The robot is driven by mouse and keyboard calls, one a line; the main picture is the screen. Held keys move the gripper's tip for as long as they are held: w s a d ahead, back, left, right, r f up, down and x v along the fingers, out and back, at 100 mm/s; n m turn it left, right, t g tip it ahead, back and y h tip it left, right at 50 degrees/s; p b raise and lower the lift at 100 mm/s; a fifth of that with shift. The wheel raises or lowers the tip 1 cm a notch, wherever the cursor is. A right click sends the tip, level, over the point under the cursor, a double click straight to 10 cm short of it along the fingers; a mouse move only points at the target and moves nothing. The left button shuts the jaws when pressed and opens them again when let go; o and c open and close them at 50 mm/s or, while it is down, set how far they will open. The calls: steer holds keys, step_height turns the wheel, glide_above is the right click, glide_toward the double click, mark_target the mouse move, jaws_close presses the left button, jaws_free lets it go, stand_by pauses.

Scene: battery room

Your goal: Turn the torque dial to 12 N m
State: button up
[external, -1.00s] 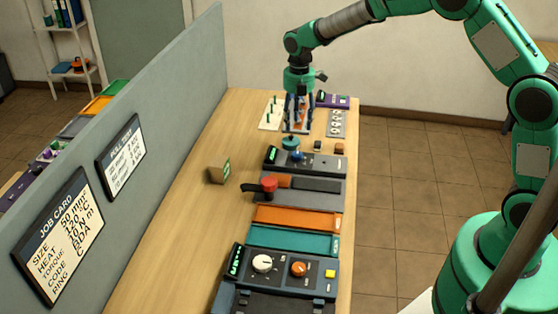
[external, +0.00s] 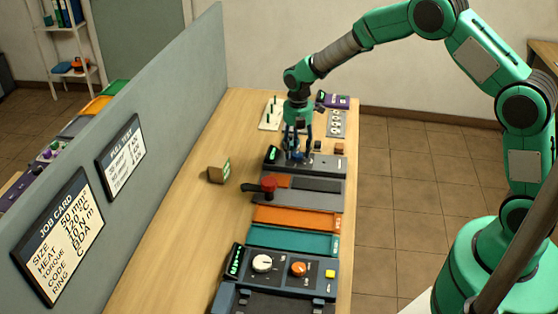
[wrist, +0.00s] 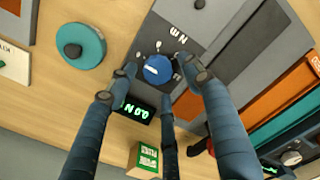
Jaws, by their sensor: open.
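The torque dial (wrist: 158,69) is a round blue knob with a white pointer line, on a dark panel (wrist: 180,35) with white markings. In the wrist view my gripper (wrist: 160,74) is open, its blue-grey fingers spread on both sides of the dial; whether they touch it I cannot tell. The green display (wrist: 137,109) beside the dial reads about 0.0 N. In the external view my gripper (external: 298,156) is low over this panel (external: 325,166) and hides most of the dial.
A teal round part (wrist: 80,46) lies close to the panel. Orange (external: 298,217) and teal (external: 293,240) trays lie toward the front.

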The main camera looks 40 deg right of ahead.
steer(key=shift+f, duration=0.8)
steer(key=shift+c, duration=0.5)
steer(key=c, duration=1)
